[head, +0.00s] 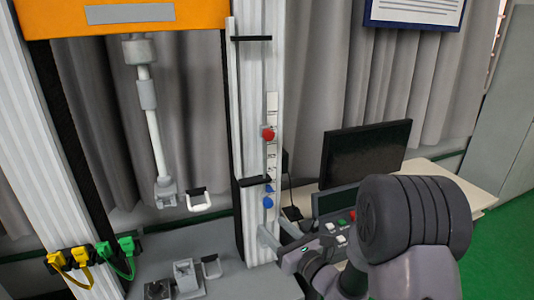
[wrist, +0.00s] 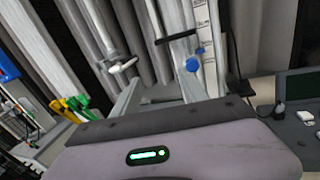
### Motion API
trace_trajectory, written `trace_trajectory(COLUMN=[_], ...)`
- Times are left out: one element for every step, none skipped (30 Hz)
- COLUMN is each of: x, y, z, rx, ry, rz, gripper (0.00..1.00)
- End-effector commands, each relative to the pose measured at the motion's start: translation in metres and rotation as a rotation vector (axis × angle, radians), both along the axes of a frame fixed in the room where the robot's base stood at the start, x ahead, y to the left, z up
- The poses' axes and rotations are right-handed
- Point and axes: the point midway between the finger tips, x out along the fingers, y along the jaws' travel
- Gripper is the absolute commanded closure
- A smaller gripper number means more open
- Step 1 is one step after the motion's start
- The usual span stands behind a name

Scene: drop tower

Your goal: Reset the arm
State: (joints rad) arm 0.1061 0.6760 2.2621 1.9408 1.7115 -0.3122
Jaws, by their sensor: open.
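My arm reaches in from the lower right of the head view, its large dark grey joint in front of the desk. My gripper (head: 278,232) points toward the base of the tower's right column (head: 252,150). In the wrist view my gripper (wrist: 158,92) shows its two grey fingers spread apart with nothing between them. A blue knob (wrist: 193,64) on the column appears beyond the fingers. In the head view a blue knob (head: 268,202) and a red knob (head: 268,134) sit on this column, above the gripper.
An orange crossbeam (head: 130,16) spans the tower top, with a rod (head: 152,120) hanging below. Yellow (head: 70,260) and green (head: 118,250) clamps sit at the lower left. A monitor (head: 365,150) and control panel (head: 335,215) stand at the right, partly behind my arm.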

Motion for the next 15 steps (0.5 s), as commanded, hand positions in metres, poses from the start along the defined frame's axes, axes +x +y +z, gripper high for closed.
trace_trajectory(x=[-0.018,-0.036,-0.067,-0.094,-0.123,-0.165,-0.197,-0.227,-0.260,-0.279,-0.293,-0.305,-0.311,-0.315,-0.318], y=[0.026,0.045,0.070,0.085,0.098,0.108,0.110,0.105,0.092,0.078,0.061,0.038,0.021,0.004,-0.014], z=[0.028,0.045,0.064,0.075,0.082,0.086,0.085,0.080,0.070,0.062,0.055,0.049,0.047,0.046,0.047], rx=[-0.053,-0.105,-0.192,-0.271,-0.364,-0.512,-0.643,-0.788,-0.987,-1.137,-1.287,-1.475,-1.606,-1.724,-1.858], ry=[-0.048,-0.079,-0.124,-0.160,-0.197,-0.252,-0.296,-0.340,-0.392,-0.428,-0.461,-0.497,-0.519,-0.538,-0.555], rz=[0.119,0.215,0.352,0.456,0.557,0.693,0.791,0.880,0.978,1.033,1.075,1.112,1.128,1.137,1.140], gripper=[0.49,0.49,0.49,0.49,0.49,0.49,0.49,0.49,0.49,0.49,0.49,0.49,0.49,0.49,0.49])
